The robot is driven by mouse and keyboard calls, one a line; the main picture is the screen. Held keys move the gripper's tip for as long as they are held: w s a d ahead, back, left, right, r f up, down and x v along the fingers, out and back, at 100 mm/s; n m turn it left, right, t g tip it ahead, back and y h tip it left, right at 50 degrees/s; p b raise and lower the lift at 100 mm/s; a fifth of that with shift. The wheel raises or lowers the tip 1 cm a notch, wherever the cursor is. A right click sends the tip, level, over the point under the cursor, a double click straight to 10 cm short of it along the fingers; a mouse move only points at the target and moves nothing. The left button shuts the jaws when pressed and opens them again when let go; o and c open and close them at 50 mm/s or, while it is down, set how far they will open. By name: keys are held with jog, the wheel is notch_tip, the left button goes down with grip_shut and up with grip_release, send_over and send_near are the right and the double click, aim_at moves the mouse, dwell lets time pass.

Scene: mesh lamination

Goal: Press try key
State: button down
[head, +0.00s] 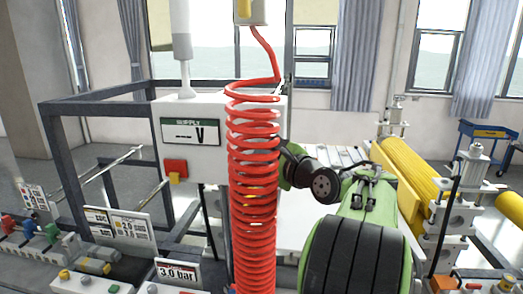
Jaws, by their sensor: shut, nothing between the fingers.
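No key marked "try" can be read in the head view. A white supply box (210,165) with a dark-framed "V" display (191,131) stands left of centre. A red block with a yellow part (176,170) is on its front. My green and black arm comes in from the lower right, and the dark end at my gripper (288,163) reaches behind a red coiled hose (252,222). The hose hides the fingertips and what they face. My gripper is shut and no held object shows.
The red coil hangs in front of the box. A dark frame (85,103) stands at left, above a bench with small controls and a "3.0 bar" sign (178,273). Yellow rollers (412,170) stand at right. A blue cart (490,133) is at far right.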

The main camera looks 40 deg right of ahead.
jog(key=shift+w+d+p, duration=0.1)
jog(key=shift+d+p, duration=0.05)
jog(key=shift+p, duration=0.15)
jog(key=shift+w+d, duration=0.2)
jog(key=shift+d, duration=0.05)
dwell(0.4)
jog(key=shift+w+d+p, duration=0.3)
jog(key=shift+d+p, duration=0.1)
jog(key=shift+p, duration=0.45)
dwell(0.6)
jog(key=shift+s+a+b, duration=0.4)
jog(key=shift+s+a, duration=0.2)
jog(key=shift+a, duration=0.2)
jog(key=shift+s+a+b, duration=0.4)
jog(key=shift+s+a, duration=0.35)
jog(key=shift+a, duration=0.25)
jog(key=shift+s+a+b, duration=0.35)
jog(key=shift+s+a, duration=0.4)
jog(key=shift+a, duration=0.2)
